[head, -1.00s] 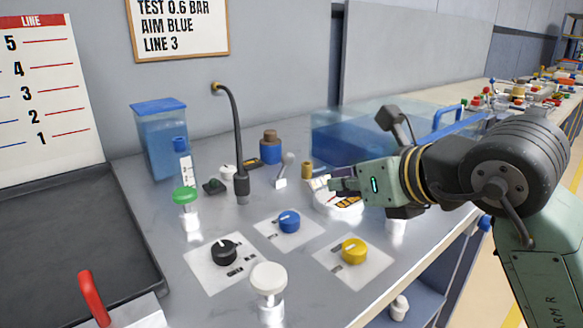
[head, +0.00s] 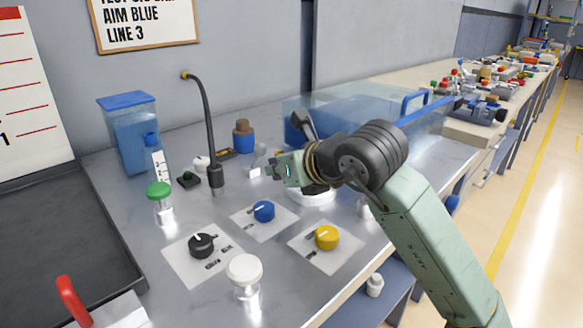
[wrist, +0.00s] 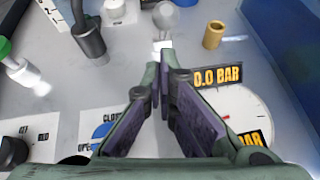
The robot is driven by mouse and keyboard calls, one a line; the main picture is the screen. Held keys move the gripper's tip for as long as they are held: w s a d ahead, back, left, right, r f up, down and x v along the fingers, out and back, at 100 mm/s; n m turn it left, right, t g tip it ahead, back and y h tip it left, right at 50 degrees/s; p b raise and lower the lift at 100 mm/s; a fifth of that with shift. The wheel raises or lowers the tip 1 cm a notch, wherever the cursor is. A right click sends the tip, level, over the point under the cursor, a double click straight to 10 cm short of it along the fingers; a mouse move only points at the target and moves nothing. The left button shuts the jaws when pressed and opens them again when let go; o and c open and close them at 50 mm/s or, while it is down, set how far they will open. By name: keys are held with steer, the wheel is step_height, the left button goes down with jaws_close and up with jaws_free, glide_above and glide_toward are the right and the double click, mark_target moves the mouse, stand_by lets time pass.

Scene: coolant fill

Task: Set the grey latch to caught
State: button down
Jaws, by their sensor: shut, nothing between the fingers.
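A grey lever with a round knob (head: 261,149) on a small pale base (head: 255,171) looks like the grey latch. It stands on the bench behind the blue dial. In the wrist view the knob (wrist: 167,17) is at the top middle, above its base (wrist: 162,47). I cannot read a caught mark on it. My gripper (head: 277,171) is just right of the latch in the head view. In the wrist view my gripper (wrist: 163,72) is shut and empty, its tips pointing at the latch base. I cannot tell if they touch it.
A brass post (wrist: 214,35) stands right of the latch. A black hose nozzle (head: 215,178) stands to the left. Blue (head: 264,211), black (head: 201,245) and yellow (head: 327,237) dials lie in front.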

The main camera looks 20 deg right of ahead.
steer(key=shift+w+a+r, duration=0.1)
steer(key=shift+w+r, duration=0.05)
steer(key=shift+w, duration=0.35)
steer(key=shift+w+a+r, duration=0.1)
steer(key=shift+w+r, duration=0.05)
steer(key=shift+w, duration=0.3)
steer(key=shift+w+r+g+p, duration=0.15)
steer(key=shift+r+g+p, duration=0.2)
steer(key=shift+p, duration=0.2)
